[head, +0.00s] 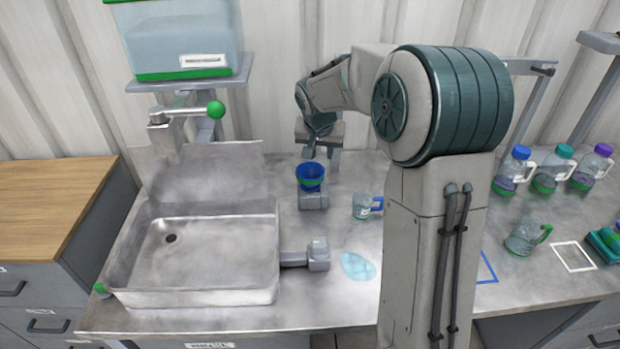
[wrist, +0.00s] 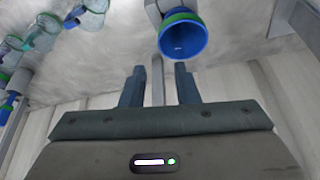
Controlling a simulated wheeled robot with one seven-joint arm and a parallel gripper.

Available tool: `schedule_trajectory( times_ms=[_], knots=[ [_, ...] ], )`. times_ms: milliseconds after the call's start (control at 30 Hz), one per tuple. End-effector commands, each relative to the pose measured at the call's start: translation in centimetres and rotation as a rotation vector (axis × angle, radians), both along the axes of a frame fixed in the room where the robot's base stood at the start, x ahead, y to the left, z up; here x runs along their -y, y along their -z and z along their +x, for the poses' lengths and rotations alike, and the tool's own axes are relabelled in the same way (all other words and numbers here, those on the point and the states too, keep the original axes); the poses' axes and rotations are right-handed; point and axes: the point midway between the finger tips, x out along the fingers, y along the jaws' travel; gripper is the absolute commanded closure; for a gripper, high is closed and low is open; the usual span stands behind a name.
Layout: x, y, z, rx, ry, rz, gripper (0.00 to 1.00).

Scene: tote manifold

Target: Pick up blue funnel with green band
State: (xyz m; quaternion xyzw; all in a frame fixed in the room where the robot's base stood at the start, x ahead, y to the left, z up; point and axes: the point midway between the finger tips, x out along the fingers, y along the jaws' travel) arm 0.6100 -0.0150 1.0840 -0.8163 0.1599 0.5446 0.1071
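The blue funnel with a green band (head: 311,175) sits wide mouth up on a small grey holder (head: 313,200) on the metal counter, right of the sink. It also shows in the wrist view (wrist: 184,38), beyond the fingertips and a little to the right of their middle. My gripper (head: 321,153) is just behind the funnel in the head view, apart from it. In the wrist view my gripper (wrist: 159,70) has its two fingers spread with nothing held between them. The funnel's lower end is hidden in the head view.
Several capped jugs (head: 515,168) stand at the right. A light-blue puddle (head: 358,266) lies on the counter in front.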

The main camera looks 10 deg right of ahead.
Motion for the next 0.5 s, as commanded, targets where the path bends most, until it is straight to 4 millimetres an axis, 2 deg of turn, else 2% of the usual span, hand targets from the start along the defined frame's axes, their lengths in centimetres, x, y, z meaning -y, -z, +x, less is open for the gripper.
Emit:
schedule_trajectory(
  times_ms=[100,200,500],
  knots=[
    [0.4,2.3,0.8,-0.005,0.000,0.000,0.72],
    [0.6,3.8,1.4,-0.004,0.001,0.000,0.72],
    [0.8,5.6,2.1,-0.003,0.000,0.000,0.72]
  ],
)
